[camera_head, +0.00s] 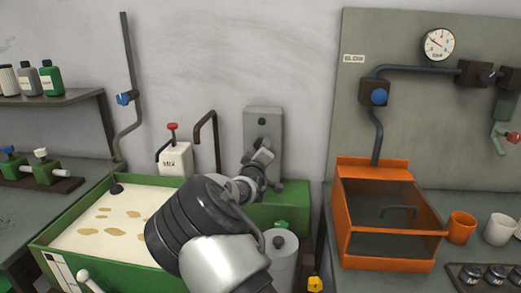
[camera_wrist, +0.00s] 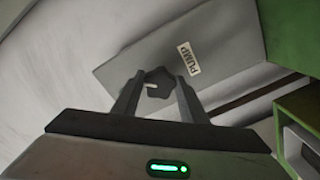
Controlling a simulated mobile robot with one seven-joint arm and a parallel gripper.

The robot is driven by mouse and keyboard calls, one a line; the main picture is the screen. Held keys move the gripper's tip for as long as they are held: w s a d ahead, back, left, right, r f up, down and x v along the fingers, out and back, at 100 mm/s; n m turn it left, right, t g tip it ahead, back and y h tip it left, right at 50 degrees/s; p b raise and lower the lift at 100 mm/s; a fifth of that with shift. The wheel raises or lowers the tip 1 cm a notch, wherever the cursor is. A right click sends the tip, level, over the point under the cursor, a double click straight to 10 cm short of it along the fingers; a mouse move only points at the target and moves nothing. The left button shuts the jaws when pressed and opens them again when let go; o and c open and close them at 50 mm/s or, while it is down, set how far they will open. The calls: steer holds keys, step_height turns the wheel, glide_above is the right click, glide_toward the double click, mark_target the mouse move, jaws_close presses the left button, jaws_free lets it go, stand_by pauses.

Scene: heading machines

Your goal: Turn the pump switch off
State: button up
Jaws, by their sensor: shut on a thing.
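The grey pump panel (camera_head: 275,118) stands against the wall behind the green tank, with a small dark green round spot on its upper part. In the wrist view the panel (camera_wrist: 225,50) appears tilted and bears a PUMP label (camera_wrist: 188,58). A dark rotary knob (camera_wrist: 155,76) with a pale mark sits on the panel. My gripper (camera_wrist: 158,90) is shut on this knob, one finger on each side. In the head view my gripper (camera_head: 262,152) is at the panel's front, and my arm hides the knob and the lower panel.
A green tank (camera_head: 45,258) with pale, brown-spotted liquid lies left of my arm. A white MIX box (camera_head: 175,158) with a red handle and a bent dark pipe (camera_head: 215,140) stand close left of the panel. An orange-framed tank (camera_head: 375,168) stands right.

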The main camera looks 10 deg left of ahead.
steer(key=shift+r+n+b, duration=0.1)
steer(key=shift+n+b, duration=0.75)
steer(key=shift+n, duration=2.85)
steer(key=o, duration=1)
steer(key=shift+o, duration=0.2)
steer(key=shift+s, duration=0.1)
steer(key=s+p, duration=0.1)
steer(key=s, duration=1.6)
steer(key=shift+s+a, duration=0.15)
steer(key=shift+a, duration=0.1)
steer(key=shift+r, duration=0.1)
